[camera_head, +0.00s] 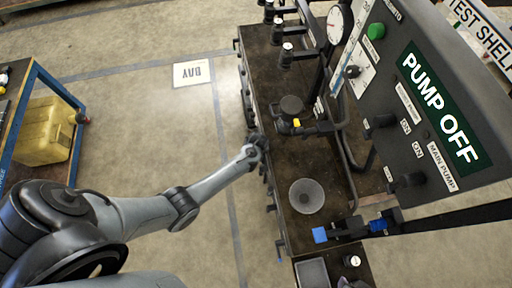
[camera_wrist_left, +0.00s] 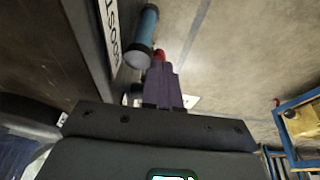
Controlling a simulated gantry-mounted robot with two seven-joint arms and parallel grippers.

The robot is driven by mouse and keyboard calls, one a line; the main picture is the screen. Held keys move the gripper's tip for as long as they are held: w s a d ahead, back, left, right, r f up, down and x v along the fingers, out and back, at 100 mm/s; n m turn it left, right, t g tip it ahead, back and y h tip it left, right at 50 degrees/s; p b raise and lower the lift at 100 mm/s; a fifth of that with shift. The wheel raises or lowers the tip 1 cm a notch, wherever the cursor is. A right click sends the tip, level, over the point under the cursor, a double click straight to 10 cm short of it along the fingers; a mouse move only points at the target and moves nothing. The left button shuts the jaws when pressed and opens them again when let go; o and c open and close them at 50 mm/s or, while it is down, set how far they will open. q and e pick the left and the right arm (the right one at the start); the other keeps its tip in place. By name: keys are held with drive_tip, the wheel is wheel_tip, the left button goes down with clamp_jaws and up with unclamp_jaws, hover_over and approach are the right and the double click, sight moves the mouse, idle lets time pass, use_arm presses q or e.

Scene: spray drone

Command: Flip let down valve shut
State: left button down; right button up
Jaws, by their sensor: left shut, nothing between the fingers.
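My left gripper (camera_head: 257,146) is at the left edge of the dark bench (camera_head: 325,225), below the hanging control panel. In the left wrist view its fingers (camera_wrist_left: 163,72) are shut and hold nothing. A small red part (camera_wrist_left: 160,55) shows just past the fingertips; whether they touch it I cannot tell. A blue cylinder (camera_wrist_left: 147,27) with a grey end lies beside it, near a white label reading "BOOST". I cannot tell which part is the let down valve, as no label for it is readable. My right gripper is not in view.
The grey panel (camera_head: 400,95) with a green "PUMP OFF" sign overhangs the bench. A round funnel-like dish (camera_head: 306,196), a yellow-marked fitting (camera_head: 296,123) and a blue-ended part (camera_head: 320,235) are on or by the bench. A yellow bin (camera_head: 45,130) stands far left; the floor between is clear.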

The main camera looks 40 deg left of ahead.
use_arm(q)
drive_tip(key=shift+r, duration=0.1)
drive_tip(key=shift+a+r+p, duration=0.1)
drive_tip(key=shift+r+p, duration=0.5)
drive_tip(key=shift+p, duration=0.15)
drive_tip(key=p+v, duration=0.6)
drive_tip(key=v, duration=0.6)
drive_tip(key=shift+a+r+p, duration=0.15)
drive_tip(key=shift+a+p, duration=0.15)
drive_tip(key=shift+a, duration=0.1)
drive_tip(key=shift+w, duration=0.15)
